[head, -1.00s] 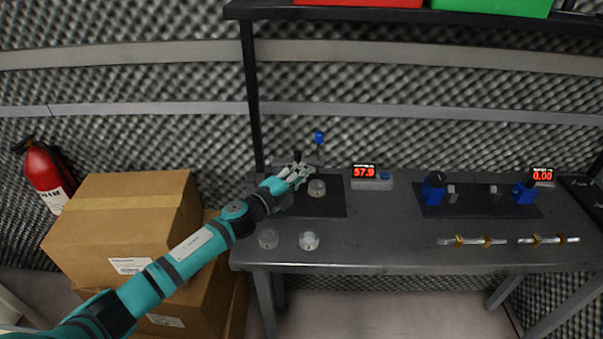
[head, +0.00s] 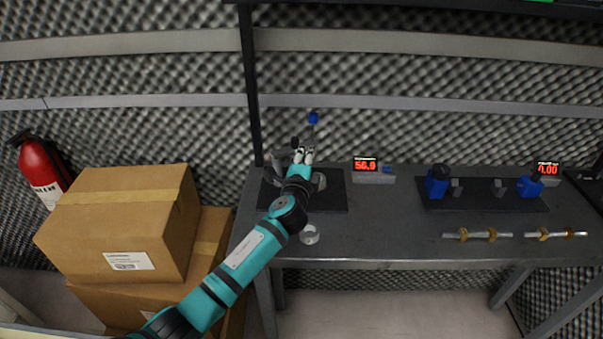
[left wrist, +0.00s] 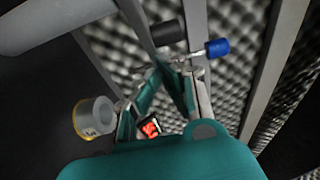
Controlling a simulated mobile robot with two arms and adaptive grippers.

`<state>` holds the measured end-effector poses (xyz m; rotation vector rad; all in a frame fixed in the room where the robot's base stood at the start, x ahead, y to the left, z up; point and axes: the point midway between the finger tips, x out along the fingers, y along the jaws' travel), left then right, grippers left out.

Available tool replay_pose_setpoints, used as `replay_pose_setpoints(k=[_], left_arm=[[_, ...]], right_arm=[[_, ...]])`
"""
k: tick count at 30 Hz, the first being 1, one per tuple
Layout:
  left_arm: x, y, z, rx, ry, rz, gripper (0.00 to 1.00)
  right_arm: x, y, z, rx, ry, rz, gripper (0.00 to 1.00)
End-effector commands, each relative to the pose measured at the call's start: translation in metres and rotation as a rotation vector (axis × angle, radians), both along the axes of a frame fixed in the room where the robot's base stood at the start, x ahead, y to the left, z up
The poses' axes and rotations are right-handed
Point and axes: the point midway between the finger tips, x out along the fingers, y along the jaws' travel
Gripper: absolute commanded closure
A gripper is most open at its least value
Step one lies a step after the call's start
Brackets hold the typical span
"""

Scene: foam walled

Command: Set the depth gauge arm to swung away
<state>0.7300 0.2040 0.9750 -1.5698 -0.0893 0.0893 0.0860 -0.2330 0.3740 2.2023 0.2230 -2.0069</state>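The depth gauge stands at the back left of the bench, partly hidden by my gripper. A thin upright rod with a blue knob (head: 313,118) rises just beyond my left gripper (head: 303,155), whose two pale fingertips point at its lower part. In the left wrist view the blue-ended piece (left wrist: 217,47) and a black cylinder (left wrist: 168,32) lie just beyond the fingertips. The fingers look apart with nothing clearly between them; contact with the gauge cannot be told. A red display (head: 366,165) reads about 56.9. My right gripper is out of view.
Blue fixtures (head: 437,181) and metal rods (head: 477,235) lie to the right. Stacked cartons (head: 120,225) stand left of the bench.

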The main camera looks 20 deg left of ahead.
Motion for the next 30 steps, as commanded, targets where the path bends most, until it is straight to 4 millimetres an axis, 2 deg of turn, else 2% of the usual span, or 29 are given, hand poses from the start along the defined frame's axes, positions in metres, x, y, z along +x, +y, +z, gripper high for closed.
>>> replay_pose_setpoints(k=[1,3,9,12,18,30], left_arm=[[0.005,-0.001,-0.009,-0.006,-0.001,0.047,1.00],[0.010,0.001,-0.009,-0.007,-0.001,0.114,1.00],[0.023,0.008,-0.008,-0.004,0.001,0.297,1.00],[0.028,0.012,-0.006,-0.001,0.001,0.380,1.00],[0.033,0.018,-0.003,0.001,0.001,0.386,1.00],[0.036,0.022,-0.001,0.001,0.001,0.384,1.00]], right_arm=[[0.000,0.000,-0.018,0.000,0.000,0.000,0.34],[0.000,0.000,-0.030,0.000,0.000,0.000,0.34],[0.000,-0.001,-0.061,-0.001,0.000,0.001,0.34],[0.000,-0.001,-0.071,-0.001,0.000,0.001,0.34],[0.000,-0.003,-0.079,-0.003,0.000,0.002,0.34],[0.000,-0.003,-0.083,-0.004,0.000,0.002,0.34]])
